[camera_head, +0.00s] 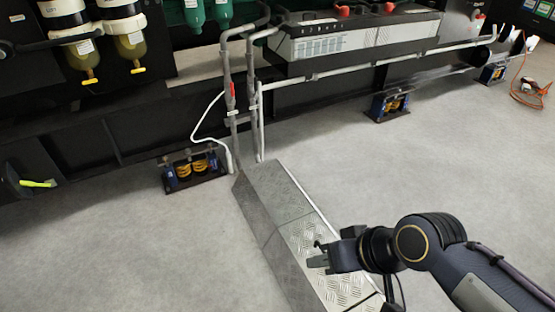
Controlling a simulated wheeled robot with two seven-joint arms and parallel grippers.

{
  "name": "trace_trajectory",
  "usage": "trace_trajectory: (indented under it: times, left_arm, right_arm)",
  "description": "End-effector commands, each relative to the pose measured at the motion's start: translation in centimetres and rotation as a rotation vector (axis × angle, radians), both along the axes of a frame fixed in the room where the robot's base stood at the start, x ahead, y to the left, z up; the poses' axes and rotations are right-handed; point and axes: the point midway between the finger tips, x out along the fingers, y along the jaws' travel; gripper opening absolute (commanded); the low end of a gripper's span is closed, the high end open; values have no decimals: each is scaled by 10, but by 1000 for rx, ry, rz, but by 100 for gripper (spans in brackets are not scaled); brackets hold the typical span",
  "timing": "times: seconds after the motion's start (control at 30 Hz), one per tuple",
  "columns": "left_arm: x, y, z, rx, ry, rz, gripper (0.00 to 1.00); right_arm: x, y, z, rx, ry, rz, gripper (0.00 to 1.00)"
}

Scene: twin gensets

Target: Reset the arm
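My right arm comes in from the lower right of the head view, dark grey and black with a gold ring at a joint. Its gripper (318,254) points left above the silver checker-plate cover on the floor. The gripper is small and dark here, and I see nothing clearly held in it. Whether its fingers are apart is hard to make out. My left gripper and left arm do not show.
The checker-plate cover (268,192) runs along the floor towards grey pipes (229,100). A black genset frame (110,140) with spring mounts (192,170) and a battery box (345,38) stands behind. An orange cable (530,92) lies far right. Grey floor is clear on both sides.

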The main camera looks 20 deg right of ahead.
Motion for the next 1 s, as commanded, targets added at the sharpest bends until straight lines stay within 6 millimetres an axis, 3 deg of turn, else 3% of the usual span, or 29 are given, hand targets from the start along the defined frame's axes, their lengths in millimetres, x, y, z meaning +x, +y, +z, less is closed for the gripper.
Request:
trace_trajectory:
  times: [0.17, 0.9, 1.0]
  left_arm:
    - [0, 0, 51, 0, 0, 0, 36]
    - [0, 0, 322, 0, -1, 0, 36]
    - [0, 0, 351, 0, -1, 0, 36]
  right_arm:
    - [0, 0, 52, 0, -1, 0, 36]
    - [0, 0, 322, 0, -1, 0, 36]
    - [0, 0, 351, 0, -1, 0, 36]
